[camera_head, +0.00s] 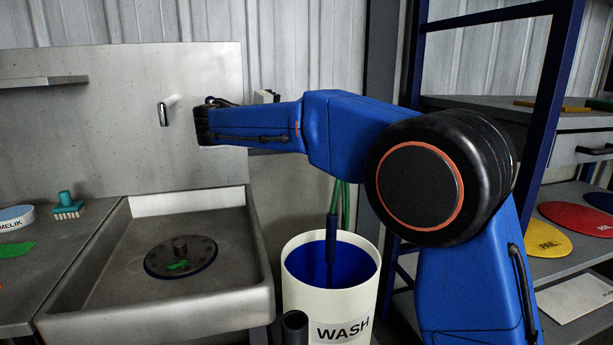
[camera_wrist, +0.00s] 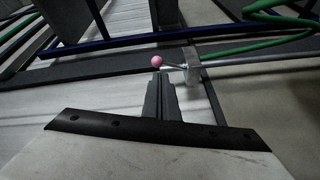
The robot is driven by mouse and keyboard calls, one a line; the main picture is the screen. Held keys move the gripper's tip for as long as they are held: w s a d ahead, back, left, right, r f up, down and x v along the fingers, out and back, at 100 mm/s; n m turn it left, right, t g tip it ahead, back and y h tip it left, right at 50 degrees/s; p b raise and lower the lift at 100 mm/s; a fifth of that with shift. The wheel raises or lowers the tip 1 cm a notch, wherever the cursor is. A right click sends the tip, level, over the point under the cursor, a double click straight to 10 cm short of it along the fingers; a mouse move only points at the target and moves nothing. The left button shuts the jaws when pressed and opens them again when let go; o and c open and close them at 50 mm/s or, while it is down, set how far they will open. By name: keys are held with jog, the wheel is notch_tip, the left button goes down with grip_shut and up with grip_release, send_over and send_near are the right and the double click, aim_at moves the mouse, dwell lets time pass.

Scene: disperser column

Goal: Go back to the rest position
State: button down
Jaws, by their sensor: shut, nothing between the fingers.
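My blue arm stretches across the right half of the head view, with its dark wrist end in front of the grey back wall. My gripper is hidden or too small to make out there. In the wrist view, my gripper (camera_wrist: 160,76) shows as two dark fingers pressed together, empty. A pink ball knob (camera_wrist: 157,62) on a thin rod appears just beyond the fingertips. The rod runs to a grey block (camera_wrist: 192,66) on a pipe. I cannot tell whether the fingers touch the knob.
A steel sink (camera_head: 150,310) with a dark round disc (camera_head: 200,258) in it stands left. A white WASH bucket (camera_head: 306,300) stands below my arm. A blue-framed shelf (camera_head: 548,90) with colored lids is at right. A tap (camera_head: 164,114) sticks out of the wall.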

jog(key=s+d+f+g+y, duration=0.2)
jog(key=s+d+f, duration=0.35)
jog(key=d, duration=0.45)
jog(key=s+d+f+g+y, duration=0.2)
jog(key=s+d+f, duration=0.2)
jog(key=s+d, duration=0.4)
jog(key=s+d+f+g+y, duration=0.2)
jog(key=s+d+f, duration=0.3)
jog(key=d, duration=0.6)
jog(key=s+f+m+y, duration=0.2)
jog(key=s+f+y, duration=0.2)
jog(key=s+f, duration=0.6)
jog(key=s+d+f+m+y, duration=0.1)
jog(key=s+f+m+y, duration=0.2)
jog(key=s+f, duration=0.7)
jog(key=s, duration=0.7)
jog(key=shift+s+d+f+g+y, duration=0.15)
jog(key=shift+f+g+y, duration=0.15)
jog(key=shift+g+y, duration=0.1)
